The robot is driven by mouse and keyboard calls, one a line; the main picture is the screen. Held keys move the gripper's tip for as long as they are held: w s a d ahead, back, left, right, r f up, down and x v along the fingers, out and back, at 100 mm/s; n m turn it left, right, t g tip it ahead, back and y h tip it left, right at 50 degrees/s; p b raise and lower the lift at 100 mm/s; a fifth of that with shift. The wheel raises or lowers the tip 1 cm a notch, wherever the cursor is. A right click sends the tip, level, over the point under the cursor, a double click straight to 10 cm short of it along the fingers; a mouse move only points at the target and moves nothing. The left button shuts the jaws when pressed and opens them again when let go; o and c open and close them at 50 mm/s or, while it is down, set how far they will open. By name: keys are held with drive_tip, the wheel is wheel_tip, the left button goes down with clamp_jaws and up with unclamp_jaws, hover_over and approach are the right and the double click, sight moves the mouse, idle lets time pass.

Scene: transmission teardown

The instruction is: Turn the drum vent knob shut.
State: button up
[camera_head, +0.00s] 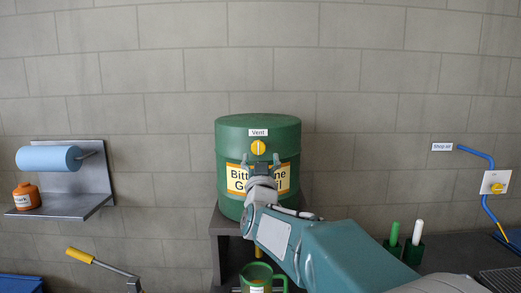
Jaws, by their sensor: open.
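A green drum (232,135) stands on a dark stand (228,222) against the wall, with a yellow and white label partly hidden behind my gripper. The round yellow vent knob (258,148) is on the drum's upper front, below a small "Vent" tag (258,132). A pale line runs about vertically across the knob. My gripper (259,159) is open and empty, in front of the drum just below the knob, its two fingers pointing up at either side. I cannot tell whether the fingers touch the drum.
A green mug (257,273) sits below the drum. A metal shelf (72,207) at left holds a blue roll (48,159) and an orange bottle (26,195). At right are a "Shop air" valve (497,188), blue pipe and green holders (413,252).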

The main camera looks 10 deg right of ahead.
sight(257, 151)
drive_tip(key=w, duration=0.1)
drive_tip(key=w+r, duration=0.1)
drive_tip(key=w, duration=0.1)
drive_tip(key=shift+a+r, duration=0.2)
drive_tip(key=shift+a, duration=0.15)
drive_tip(key=shift+w, duration=0.15)
drive_tip(key=shift+d+r, duration=0.1)
drive_tip(key=shift+d, duration=0.4)
drive_tip(key=c, duration=0.8)
drive_tip(key=shift+a, duration=0.25)
drive_tip(key=c, duration=0.4)
